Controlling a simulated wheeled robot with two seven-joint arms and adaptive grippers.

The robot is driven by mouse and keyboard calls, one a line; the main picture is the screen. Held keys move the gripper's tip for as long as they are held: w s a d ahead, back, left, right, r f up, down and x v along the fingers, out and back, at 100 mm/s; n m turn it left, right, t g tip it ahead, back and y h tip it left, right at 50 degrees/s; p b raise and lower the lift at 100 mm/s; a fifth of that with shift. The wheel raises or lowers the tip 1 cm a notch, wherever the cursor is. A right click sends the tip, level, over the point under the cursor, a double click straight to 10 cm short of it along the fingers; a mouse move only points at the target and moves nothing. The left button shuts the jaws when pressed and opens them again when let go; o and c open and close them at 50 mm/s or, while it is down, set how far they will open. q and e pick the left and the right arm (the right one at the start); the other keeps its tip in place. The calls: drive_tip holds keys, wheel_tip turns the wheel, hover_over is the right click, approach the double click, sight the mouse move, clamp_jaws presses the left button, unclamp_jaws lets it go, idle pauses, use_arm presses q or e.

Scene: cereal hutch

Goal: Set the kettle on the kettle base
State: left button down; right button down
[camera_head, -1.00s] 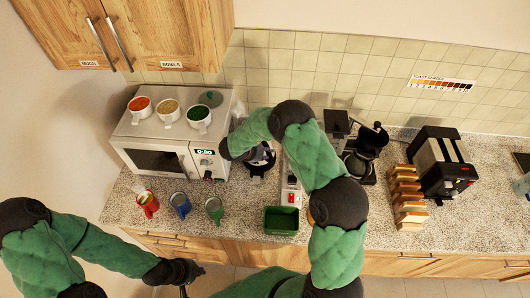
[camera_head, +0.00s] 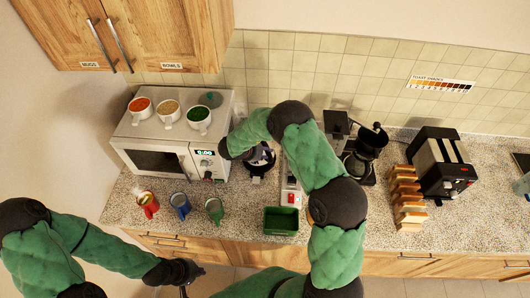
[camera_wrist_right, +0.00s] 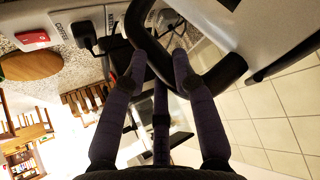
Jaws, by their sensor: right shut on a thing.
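The kettle shows in the right wrist view as a silver body (camera_wrist_right: 279,28) with a curved black handle (camera_wrist_right: 232,73). My right gripper (camera_wrist_right: 160,68) is shut on that handle. In the head view my right gripper (camera_head: 252,153) is over the counter just right of the microwave, and the arm partly hides the kettle (camera_head: 264,155). A dark round shape shows around and below the kettle there; I cannot tell how much of it is the kettle base or whether the two touch. My left gripper (camera_head: 186,272) is low in front of the counter, away from the kettle; its fingers are unclear.
Several mugs (camera_head: 181,204) line the front. A power strip (camera_head: 291,190) and a green bin (camera_head: 281,221) are right of the kettle. The coffee maker (camera_head: 362,160), wooden rack (camera_head: 408,200) and toaster (camera_head: 440,165) stand further right.

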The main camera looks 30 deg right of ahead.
drive_tip(key=shift+w+a+r, duration=0.1)
drive_tip(key=shift+w+a, duration=0.15)
drive_tip(key=shift+w, duration=0.35)
drive_tip(key=shift+s, duration=0.1)
idle(0.6)
drive_tip(key=c, duration=1.4)
unclamp_jaws()
drive_tip(key=shift+o, duration=0.7)
drive_tip(key=shift+f, duration=0.2)
drive_tip(key=p+v, duration=0.7)
drive_tip(key=v, duration=0.4)
